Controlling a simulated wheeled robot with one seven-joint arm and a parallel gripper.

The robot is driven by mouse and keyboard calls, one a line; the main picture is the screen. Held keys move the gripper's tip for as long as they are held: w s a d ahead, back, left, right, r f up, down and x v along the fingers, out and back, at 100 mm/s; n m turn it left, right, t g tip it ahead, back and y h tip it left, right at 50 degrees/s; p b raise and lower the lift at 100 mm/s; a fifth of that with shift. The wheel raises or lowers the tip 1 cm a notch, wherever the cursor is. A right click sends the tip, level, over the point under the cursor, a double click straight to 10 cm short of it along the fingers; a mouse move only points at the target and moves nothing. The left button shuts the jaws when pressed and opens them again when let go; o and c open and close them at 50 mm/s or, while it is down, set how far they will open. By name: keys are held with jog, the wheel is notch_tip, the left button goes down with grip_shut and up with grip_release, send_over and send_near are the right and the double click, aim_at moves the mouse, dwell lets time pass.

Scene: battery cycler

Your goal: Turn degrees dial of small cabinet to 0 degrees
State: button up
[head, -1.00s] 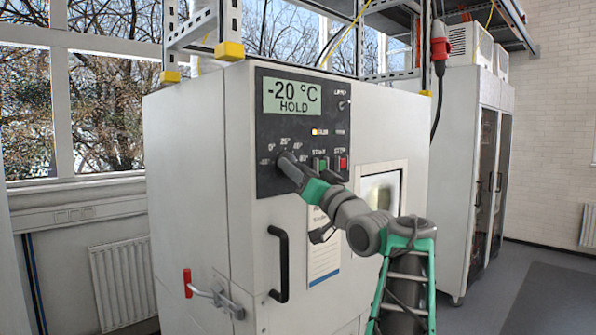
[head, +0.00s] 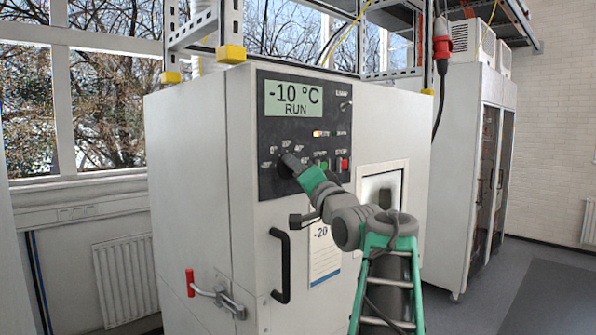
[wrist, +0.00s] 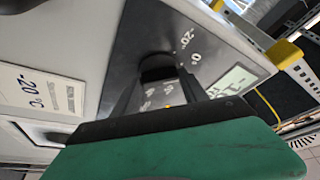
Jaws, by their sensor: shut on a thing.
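The small cabinet (head: 190,170) is white, with a black control panel (head: 275,120) on its front. Its display (head: 292,98) reads -10 °C and RUN. The degrees dial is a dark round knob at the panel's lower left; it shows between the fingers in the wrist view (wrist: 158,68), below the -20° and 0° marks. My gripper (head: 287,163) reaches the panel from the lower right and is shut on the dial. The gripper hides most of the dial in the head view, and I cannot read its pointer in either view.
Green and red buttons (head: 343,164) sit just right of my gripper. A black door handle (head: 281,265) and a red-tipped latch (head: 190,282) are below. A small window (head: 382,190) is at right. A taller cabinet (head: 470,180) stands behind at right.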

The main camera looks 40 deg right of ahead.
dwell(0.3)
jog(key=o, duration=1.4)
jog(key=b+v, duration=0.3)
jog(key=v, duration=0.4)
jog(key=shift+s+a+f, duration=0.1)
jog(key=shift+s, duration=0.25)
